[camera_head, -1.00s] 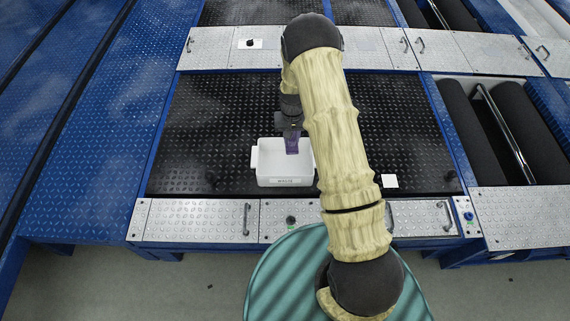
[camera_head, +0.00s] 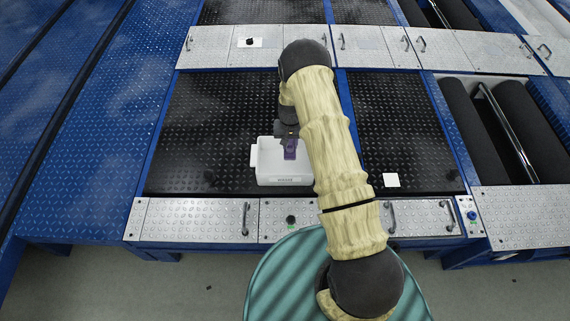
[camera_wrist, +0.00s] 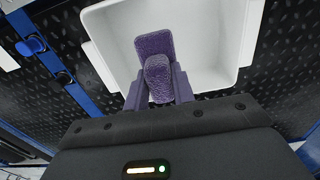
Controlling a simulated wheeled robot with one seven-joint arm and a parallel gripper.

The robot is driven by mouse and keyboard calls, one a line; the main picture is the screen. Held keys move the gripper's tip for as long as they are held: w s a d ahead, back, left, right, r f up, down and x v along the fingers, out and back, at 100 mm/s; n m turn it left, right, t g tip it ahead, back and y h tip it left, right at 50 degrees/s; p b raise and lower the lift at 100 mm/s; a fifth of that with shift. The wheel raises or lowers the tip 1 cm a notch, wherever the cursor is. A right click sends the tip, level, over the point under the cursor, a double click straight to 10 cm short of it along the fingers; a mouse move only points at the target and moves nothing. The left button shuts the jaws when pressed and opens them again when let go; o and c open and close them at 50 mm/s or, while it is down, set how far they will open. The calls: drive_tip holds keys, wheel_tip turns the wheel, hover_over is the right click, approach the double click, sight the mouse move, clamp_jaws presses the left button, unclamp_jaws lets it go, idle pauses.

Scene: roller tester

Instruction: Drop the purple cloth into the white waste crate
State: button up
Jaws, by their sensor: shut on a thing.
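The purple cloth (camera_head: 290,151) hangs from my gripper (camera_head: 289,140) in the head view. It also shows in the wrist view (camera_wrist: 154,45), pinched between the two fingers of my gripper (camera_wrist: 158,85). The white waste crate (camera_head: 268,168) stands on the black ribbed plate, its label facing the front. In the wrist view the crate (camera_wrist: 215,65) lies behind the cloth. The cloth appears over the crate's opening, within its rim in both views. Whether its lower end touches the crate floor I cannot tell. My arm hides part of the crate's right side.
Black ribbed plate (camera_head: 205,130) surrounds the crate, with free room to its left. A white square (camera_head: 391,180) lies to the right. Silver tread plates with handles (camera_head: 195,220) run along the front. Dark rollers (camera_head: 520,125) lie at the far right.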

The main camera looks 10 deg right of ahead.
drive_tip(key=shift+f+b, duration=0.9)
drive_tip(key=shift+f, duration=0.8)
drive_tip(key=o, duration=1)
drive_tip(key=shift+r, duration=0.1)
wheel_tip(320, 180, up, 17)
drive_tip(key=shift+r+p, duration=0.15)
drive_tip(key=shift+p, duration=1.05)
